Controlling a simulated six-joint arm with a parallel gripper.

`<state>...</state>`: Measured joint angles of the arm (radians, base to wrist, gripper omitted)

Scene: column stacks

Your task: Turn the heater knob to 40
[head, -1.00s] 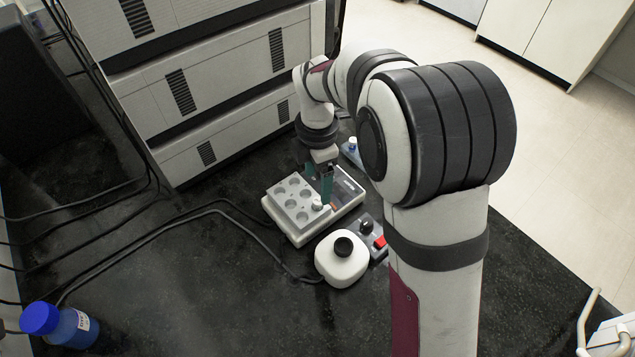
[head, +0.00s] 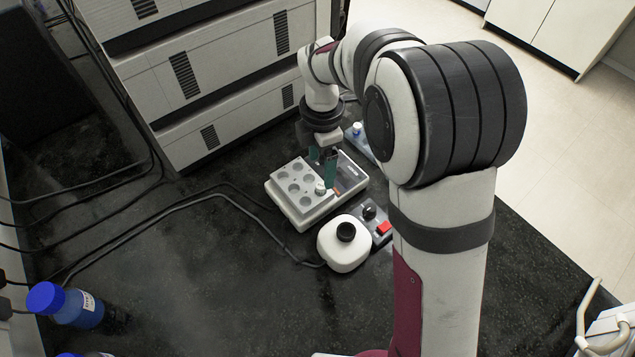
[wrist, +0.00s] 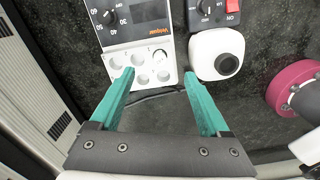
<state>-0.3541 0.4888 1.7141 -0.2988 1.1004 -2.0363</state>
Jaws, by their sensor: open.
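The heater (head: 300,216) is a pale block-type unit on the dark bench, with several round wells and a small white-capped vial (head: 320,188) in one of them. Its black knob (wrist: 111,17) shows at the top of the wrist view, beside printed numbers including 60, 50 and 40. The knob's pointer is too small to read. In the head view I cannot make out the knob. My gripper (head: 324,170) is above the heater with its teal fingers apart and nothing between them. In the wrist view, its fingertips (wrist: 159,72) are apart from the knob.
A blue-capped bottle (head: 80,309) stands at left. Cables (head: 170,219) cross the bench.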

